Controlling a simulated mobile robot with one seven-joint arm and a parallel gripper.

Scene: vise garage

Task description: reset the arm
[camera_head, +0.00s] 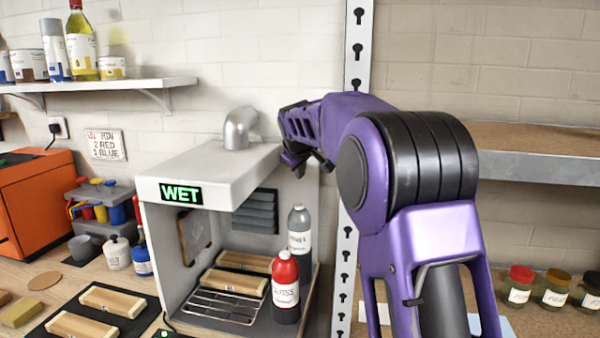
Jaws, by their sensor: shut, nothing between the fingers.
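My purple and black arm rises from the lower right, bends at a large elbow joint and reaches away to the left. My gripper (306,162) is at its far end, partly seen, beside the right top edge of the white spray booth (205,162). It is shut with nothing visible in it. The arm hides part of the wall and the bench behind it.
An upper shelf (110,86) is at left, another shelf (540,150) at right. Small jars (555,289) stand lower right.

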